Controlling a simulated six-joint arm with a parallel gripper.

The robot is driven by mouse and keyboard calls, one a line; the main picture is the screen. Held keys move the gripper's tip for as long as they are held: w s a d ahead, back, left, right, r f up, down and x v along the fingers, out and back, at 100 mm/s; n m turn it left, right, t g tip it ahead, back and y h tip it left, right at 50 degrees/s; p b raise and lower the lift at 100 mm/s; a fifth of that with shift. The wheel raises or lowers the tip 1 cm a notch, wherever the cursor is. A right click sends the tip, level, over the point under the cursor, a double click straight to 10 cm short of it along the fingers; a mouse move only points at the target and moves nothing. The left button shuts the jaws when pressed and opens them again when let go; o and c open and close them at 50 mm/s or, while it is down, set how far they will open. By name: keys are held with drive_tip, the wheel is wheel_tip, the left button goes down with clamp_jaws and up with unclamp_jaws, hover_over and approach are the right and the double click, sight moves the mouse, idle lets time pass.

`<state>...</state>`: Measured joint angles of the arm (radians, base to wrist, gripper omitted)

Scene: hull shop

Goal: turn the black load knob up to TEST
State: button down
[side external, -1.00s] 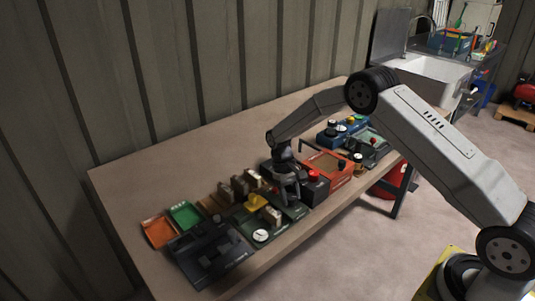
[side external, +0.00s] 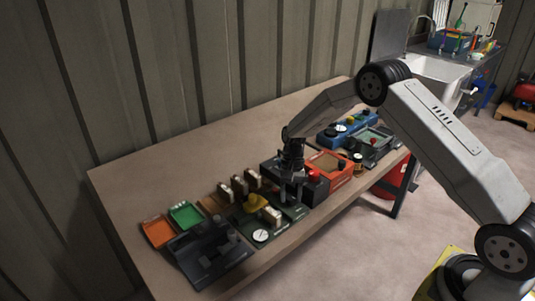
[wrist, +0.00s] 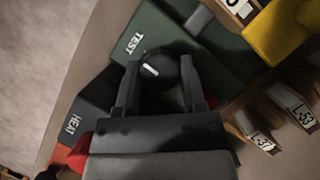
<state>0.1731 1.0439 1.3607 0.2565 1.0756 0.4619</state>
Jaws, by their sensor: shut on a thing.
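The black load knob (wrist: 160,72) is a round cap with a short white mark. It stands on a dark green panel (wrist: 165,30) in the wrist view. The white word TEST (wrist: 134,43) is printed on the panel, up and left of the knob. My gripper (wrist: 160,66) is shut on the knob, with one finger on each side of it. The white mark sits toward the knob's left half; its exact setting is hard to read. In the side view my gripper (side external: 291,198) points down over the green panel and hides the knob.
A dark box marked HEAT (wrist: 74,122), with red parts, is close by on the left. Yellow (wrist: 282,28) and tagged wooden parts (wrist: 290,103) lie to the right. In the side view an orange box (side external: 328,166) stands just right of my gripper. The table's back is clear.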

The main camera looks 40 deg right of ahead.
idle(0.3)
drive_tip(key=shift+c, duration=0.9)
unclamp_jaws()
drive_tip(key=v, duration=0.8)
drive_tip(key=shift+a, duration=0.1)
